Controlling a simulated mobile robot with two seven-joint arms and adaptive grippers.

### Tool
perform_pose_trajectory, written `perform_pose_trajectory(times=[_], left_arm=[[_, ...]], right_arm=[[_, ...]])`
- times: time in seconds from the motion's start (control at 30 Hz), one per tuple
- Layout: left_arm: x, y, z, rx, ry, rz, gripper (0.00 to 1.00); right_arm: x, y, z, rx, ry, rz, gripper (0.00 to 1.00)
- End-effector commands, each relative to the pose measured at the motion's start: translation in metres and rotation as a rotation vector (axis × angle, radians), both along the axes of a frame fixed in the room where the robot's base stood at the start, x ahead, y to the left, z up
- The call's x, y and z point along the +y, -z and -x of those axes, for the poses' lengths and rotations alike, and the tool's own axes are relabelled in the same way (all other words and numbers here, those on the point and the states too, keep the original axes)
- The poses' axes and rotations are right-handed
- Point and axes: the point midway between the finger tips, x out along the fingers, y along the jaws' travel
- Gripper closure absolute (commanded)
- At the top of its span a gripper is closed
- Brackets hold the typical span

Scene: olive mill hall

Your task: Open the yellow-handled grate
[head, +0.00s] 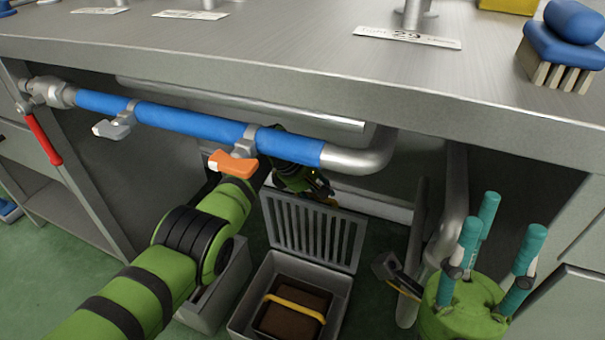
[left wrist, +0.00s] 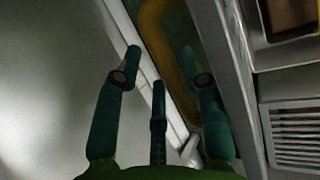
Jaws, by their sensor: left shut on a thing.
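The slotted grey grate (head: 313,232) stands raised, steeply tilted, at the back edge of an open grey box (head: 257,285) under the counter. My left gripper (head: 318,188) reaches in under the blue pipe, at the grate's upper edge. It is shut on the yellow handle (left wrist: 165,45), which passes between its fingers in the left wrist view; its exact contact is partly hidden. The grate's slots also show in the left wrist view (left wrist: 295,135). My right gripper (head: 503,232) is open and empty at lower right, its fingers pointing up.
A brown block with a yellow band (head: 292,310) lies in the box. A blue pipe (head: 205,122) with an orange lever (head: 233,164) runs above my left arm. The counter edge (head: 330,104) overhangs. A blue brush (head: 563,45) sits on the counter. A grey pipe (head: 452,200) stands right of the grate.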

Motion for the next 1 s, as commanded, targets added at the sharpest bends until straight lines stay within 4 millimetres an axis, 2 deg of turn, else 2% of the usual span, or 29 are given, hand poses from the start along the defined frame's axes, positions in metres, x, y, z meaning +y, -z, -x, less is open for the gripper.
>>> perform_pose_trajectory(times=[0.03,0.27,0.6,0.8,1.0], left_arm=[[0.003,-0.010,-0.004,-0.018,-0.004,0.004,0.65],[0.016,-0.034,0.001,-0.025,-0.008,0.003,0.65],[0.043,-0.083,0.016,-0.020,-0.007,0.003,0.65],[0.050,-0.096,0.021,-0.016,-0.004,0.004,0.65],[0.051,-0.096,0.022,-0.012,-0.003,0.002,0.65]], right_arm=[[0.000,-0.001,0.000,0.000,0.000,0.000,0.60],[0.000,-0.001,0.000,0.000,0.000,0.000,0.60],[0.000,-0.001,0.000,0.000,0.000,0.000,0.60],[0.000,-0.001,0.000,0.001,0.000,0.001,0.60],[0.000,-0.001,0.000,0.001,0.000,0.001,0.60]])
